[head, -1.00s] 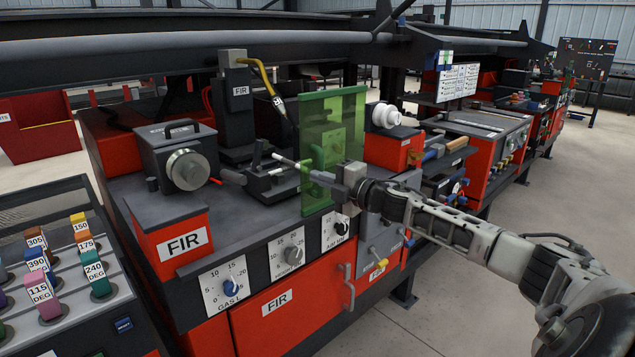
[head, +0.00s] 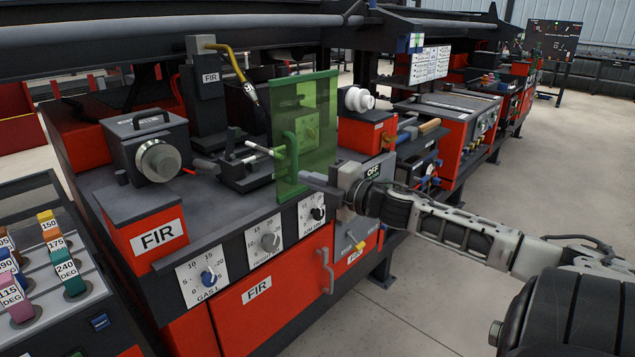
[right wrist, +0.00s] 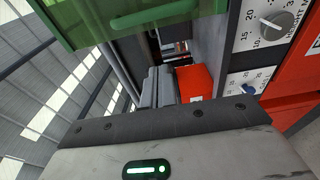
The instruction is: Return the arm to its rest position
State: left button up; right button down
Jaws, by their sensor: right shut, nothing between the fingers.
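My right arm comes in from the right in the head view. Its gripper (head: 312,181) is shut and empty, pointing left in front of the lower right part of the green transparent screen (head: 300,115). I cannot tell whether it touches the screen. The gripper's shut fingers (right wrist: 158,88) also show in the right wrist view, with the green screen (right wrist: 130,18) above them. My left gripper is not in view.
The red and black bench carries a gas knob (head: 208,277), other dials and a door handle (head: 327,272) just below my right gripper. A grey box marked OFF (head: 373,170) stands close behind the wrist. Open floor (head: 410,310) lies at the lower right.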

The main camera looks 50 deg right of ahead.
jog(key=shift+s+d, duration=0.15)
jog(key=shift+s, duration=0.6)
jog(key=s+a+f+m+g+h, duration=0.1)
jog(key=s+a+f+m, duration=0.25)
jog(key=f, duration=0.35)
jog(key=s+a+f+m+g, duration=0.25)
jog(key=a+f, duration=0.25)
jog(key=f, duration=0.3)
jog(key=s+a+f+m+h, duration=0.1)
jog(key=s+a+f+m, duration=0.35)
jog(key=f, duration=0.25)
jog(key=s+a+f+m+g, duration=0.1)
jog(key=s+a+f+m, duration=0.1)
jog(key=a, duration=0.4)
jog(key=s+a+f+m+g+y, duration=0.1)
jog(key=s+a+f+m, duration=0.1)
jog(key=a, duration=0.5)
jog(key=s+a+f+m+g+y, duration=0.1)
jog(key=s+a+m+g, duration=0.1)
jog(key=s+a, duration=0.2)
jog(key=shift+s+a+f+m, duration=0.35)
jog(key=shift+a+f, duration=0.05)
jog(key=shift+a, duration=0.85)
